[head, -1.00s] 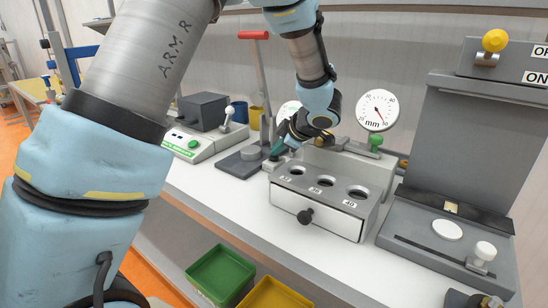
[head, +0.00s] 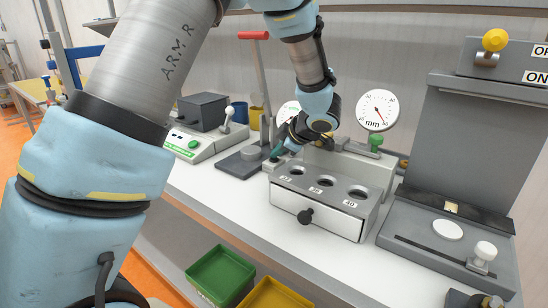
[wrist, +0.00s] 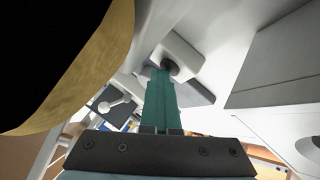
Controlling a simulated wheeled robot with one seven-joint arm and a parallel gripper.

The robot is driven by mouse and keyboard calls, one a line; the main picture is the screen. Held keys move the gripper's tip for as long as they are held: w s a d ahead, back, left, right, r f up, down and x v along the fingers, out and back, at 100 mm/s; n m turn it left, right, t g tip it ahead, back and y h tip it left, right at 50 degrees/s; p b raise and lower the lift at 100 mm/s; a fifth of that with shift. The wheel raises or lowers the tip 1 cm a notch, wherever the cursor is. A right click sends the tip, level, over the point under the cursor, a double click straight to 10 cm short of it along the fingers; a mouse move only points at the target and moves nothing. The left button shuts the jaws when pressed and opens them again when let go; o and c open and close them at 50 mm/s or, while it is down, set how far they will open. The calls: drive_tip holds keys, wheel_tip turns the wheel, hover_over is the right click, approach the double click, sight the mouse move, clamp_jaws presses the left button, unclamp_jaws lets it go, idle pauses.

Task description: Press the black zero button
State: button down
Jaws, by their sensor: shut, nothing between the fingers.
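My gripper (head: 274,154) is at the left end of the light grey gauge bench in the head view, behind the drawer block. Its green fingers are shut and empty; they also show in the wrist view (wrist: 162,78). In the wrist view a dark round knob-like part (wrist: 171,67), which looks like the black button, sits on a pale grey block right at the fingertips. I cannot tell whether the fingers touch it or whether it is pushed in. In the head view my gripper and wrist hide this part.
The drawer block (head: 318,207) with three holes stands in front of the gauge bench (head: 345,166). A dial marked mm (head: 377,111) rises to the right; a second dial (head: 288,110) is partly hidden by my wrist. A red-handled lever press (head: 262,85) stands close on the left.

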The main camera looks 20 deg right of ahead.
sight(277, 160)
drive_tip(key=shift+s, duration=0.1)
drive_tip(key=shift+d+r+p, duration=0.1)
drive_tip(key=shift+r+p, duration=1)
drive_tip(key=shift+p, duration=0.2)
wheel_tip(277, 160, up, 5)
drive_tip(key=p, duration=0.5)
